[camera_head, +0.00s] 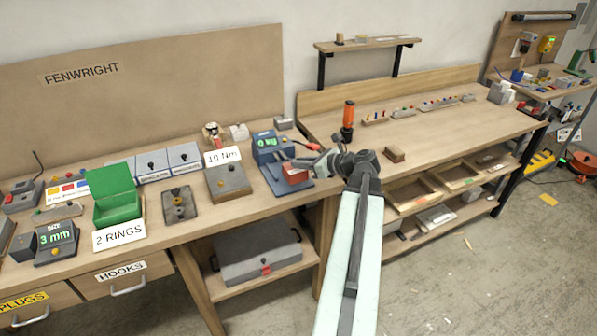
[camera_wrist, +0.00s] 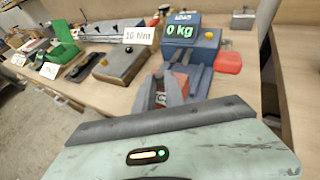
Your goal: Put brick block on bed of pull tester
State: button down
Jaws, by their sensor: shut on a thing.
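The pull tester (camera_head: 266,150) is a blue device with a green display at the back of the left bench; it also shows in the wrist view (camera_wrist: 182,32), reading 0 kg. Its flat blue bed (camera_head: 292,187) extends towards the front. My gripper (camera_head: 299,170) is over the bed, shut on the reddish brick block (camera_head: 294,176). In the wrist view, the block (camera_wrist: 160,99) sits between the two grey fingers (camera_wrist: 168,88), partly hidden by them. I cannot tell whether its underside touches the bed.
A grey box with a 10 Nm sign (camera_head: 228,181) stands left of the tester. A red flat piece (camera_wrist: 229,61) lies right of it. An orange-topped bottle (camera_head: 348,118) and a brown block (camera_head: 393,154) stand on the right bench, which has clear space.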

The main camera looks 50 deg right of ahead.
aim_at(298, 170)
jog(key=shift+w+a, duration=0.1)
jog(key=shift+w, duration=0.2)
jog(key=f+b, duration=0.4)
jog(key=shift+w, duration=0.4)
jog(key=shift+a+r, duration=0.1)
jog(key=shift+r, duration=0.1)
jog(key=shift+f, duration=0.15)
jog(key=c, duration=1.4)
grip_release()
